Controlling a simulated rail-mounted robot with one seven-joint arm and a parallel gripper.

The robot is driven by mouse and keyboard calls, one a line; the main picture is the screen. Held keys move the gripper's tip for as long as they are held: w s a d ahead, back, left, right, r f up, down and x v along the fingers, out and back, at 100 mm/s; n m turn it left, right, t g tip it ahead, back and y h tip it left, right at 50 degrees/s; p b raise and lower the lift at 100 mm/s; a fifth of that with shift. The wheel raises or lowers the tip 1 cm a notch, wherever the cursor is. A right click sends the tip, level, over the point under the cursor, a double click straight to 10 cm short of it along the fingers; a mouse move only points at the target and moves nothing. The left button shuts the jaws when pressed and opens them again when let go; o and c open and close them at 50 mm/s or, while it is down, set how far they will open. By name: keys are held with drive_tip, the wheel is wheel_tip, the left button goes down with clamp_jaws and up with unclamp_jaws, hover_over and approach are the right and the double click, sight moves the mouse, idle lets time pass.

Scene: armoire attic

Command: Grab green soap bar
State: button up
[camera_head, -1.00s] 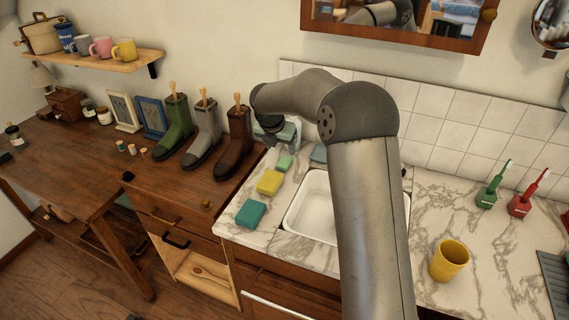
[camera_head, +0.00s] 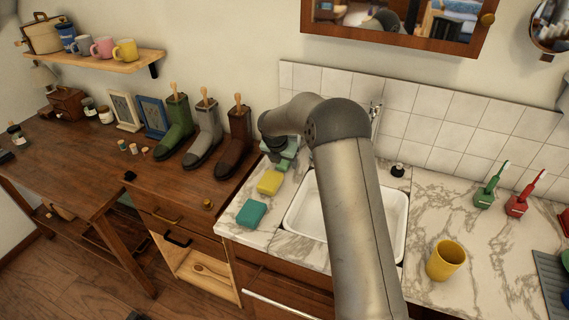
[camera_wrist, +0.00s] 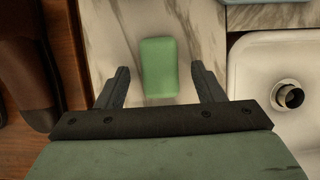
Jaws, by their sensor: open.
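My gripper (camera_wrist: 160,78) is open and empty, with one finger on each side of the bar and a gap to each. A yellow soap bar (camera_head: 269,182) and a teal soap bar (camera_head: 251,213) lie nearer the front on the same strip of counter.
The white sink (camera_head: 300,215) is right of the soaps; its drain (camera_wrist: 289,97) shows in the wrist view. A brown boot (camera_head: 234,150) stands close on the left. A yellow cup (camera_head: 446,261) stands on the right counter. A tiled wall is behind.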

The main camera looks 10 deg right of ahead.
drive_tip(key=c, duration=1.1)
drive_tip(key=shift+r, duration=0.15)
